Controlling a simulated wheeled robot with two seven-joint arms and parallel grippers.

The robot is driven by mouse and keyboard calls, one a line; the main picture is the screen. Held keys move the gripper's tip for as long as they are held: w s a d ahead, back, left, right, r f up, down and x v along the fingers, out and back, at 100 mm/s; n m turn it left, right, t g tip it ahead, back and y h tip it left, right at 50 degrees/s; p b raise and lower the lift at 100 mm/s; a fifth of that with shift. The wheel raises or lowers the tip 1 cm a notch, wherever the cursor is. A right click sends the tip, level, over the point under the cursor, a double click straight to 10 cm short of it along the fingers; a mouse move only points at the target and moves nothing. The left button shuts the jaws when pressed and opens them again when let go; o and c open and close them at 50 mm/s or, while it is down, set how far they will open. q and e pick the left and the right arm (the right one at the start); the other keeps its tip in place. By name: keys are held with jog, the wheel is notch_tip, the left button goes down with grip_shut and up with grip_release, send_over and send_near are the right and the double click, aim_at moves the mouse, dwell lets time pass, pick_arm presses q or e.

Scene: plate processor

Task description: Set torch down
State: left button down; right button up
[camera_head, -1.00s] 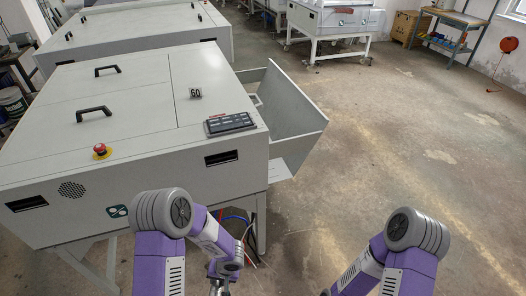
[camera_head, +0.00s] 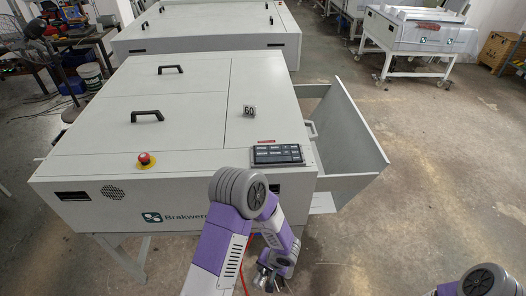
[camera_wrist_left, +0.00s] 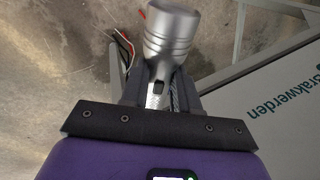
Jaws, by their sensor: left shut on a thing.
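The torch (camera_wrist_left: 170,35) is a silver metal cylinder with a wide ringed head, seen in the left wrist view. My left gripper (camera_wrist_left: 158,92) is shut on its narrower body, with the head sticking out beyond the fingers. In the head view my left gripper (camera_head: 270,280) is low in the picture, in front of the plate processor's near side; the torch is hard to make out there. My right gripper is out of the picture; only part of my right arm shows at the bottom right corner.
The grey plate processor (camera_head: 90,135) has a flat top with two black handles, a red button (camera_head: 144,158) and a control panel (camera_head: 277,154). An open tray (camera_head: 355,150) juts from its right side. A cluttered workbench (camera_head: 65,45) stands far left. Bare floor (camera_head: 430,190) lies to the right.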

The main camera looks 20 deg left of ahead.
pick_arm(q)
jog(key=r+p, duration=0.3)
jog(key=s+r+p, duration=0.1)
jog(key=r+p, duration=0.1)
jog(key=r, duration=0.1)
jog(key=s+r+p, duration=0.1)
jog(key=r+p, duration=0.2)
jog(key=shift+s+d+r+p, duration=0.15)
jog(key=shift+d+r+p, duration=0.05)
jog(key=shift+r+p, duration=0.15)
jog(key=shift+s+f, duration=0.15)
jog(key=shift+s, duration=0.3)
jog(key=shift+w, duration=0.1)
